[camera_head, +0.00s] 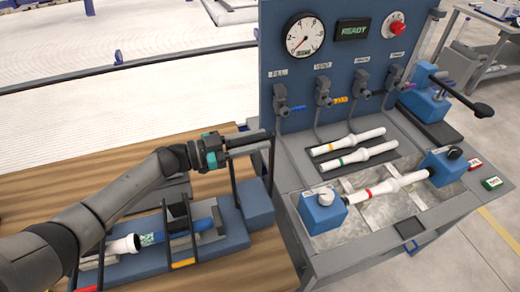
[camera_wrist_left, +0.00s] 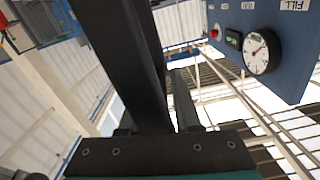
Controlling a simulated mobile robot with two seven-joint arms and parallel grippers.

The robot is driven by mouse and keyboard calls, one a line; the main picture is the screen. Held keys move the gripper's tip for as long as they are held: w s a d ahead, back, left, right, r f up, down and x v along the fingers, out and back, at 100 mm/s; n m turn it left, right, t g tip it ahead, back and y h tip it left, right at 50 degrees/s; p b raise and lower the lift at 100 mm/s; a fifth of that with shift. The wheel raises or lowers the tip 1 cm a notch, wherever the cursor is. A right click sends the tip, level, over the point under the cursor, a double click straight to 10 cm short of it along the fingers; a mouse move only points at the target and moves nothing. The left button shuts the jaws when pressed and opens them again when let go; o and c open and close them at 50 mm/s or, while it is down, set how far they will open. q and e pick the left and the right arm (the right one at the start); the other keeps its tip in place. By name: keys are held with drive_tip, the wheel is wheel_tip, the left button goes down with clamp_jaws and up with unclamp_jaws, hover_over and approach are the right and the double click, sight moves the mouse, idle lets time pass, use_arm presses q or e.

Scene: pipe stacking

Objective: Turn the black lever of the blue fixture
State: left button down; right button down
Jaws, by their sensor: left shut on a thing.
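The blue fixture (camera_head: 138,268) lies on the wooden table at the lower left, with a white and blue pipe (camera_head: 123,246) along it. Thin black lever bars stand up from it; the right-hand black lever (camera_head: 270,168) rises beside the fixture's blue end block (camera_head: 257,205). My left gripper (camera_head: 262,144) reaches in from the left, its fingers at the top of that lever and shut on it. The exact grip is too small to see. In the left wrist view a large dark bar (camera_wrist_left: 125,60) fills the middle; I cannot tell whether it is finger or lever. My right gripper is out of view.
A blue panel (camera_head: 350,75) with a gauge, valves and a READY display stands behind the grey test bench (camera_head: 345,262). A blue vise (camera_head: 425,103) with a black handle stands at right.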

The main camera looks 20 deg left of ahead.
use_arm(q)
drive_tip(key=w+a+n, duration=0.1)
drive_tip(key=w+a+b, duration=0.1)
drive_tip(key=w, duration=0.1)
drive_tip(key=shift+w+a+f+n, duration=0.1)
drive_tip(key=shift+a+f+n, duration=0.05)
drive_tip(key=shift+n, duration=0.25)
drive_tip(key=c, duration=0.8)
unclamp_jaws()
drive_tip(key=shift+c, duration=0.2)
drive_tip(key=b+v, duration=0.2)
drive_tip(key=v, duration=1.3)
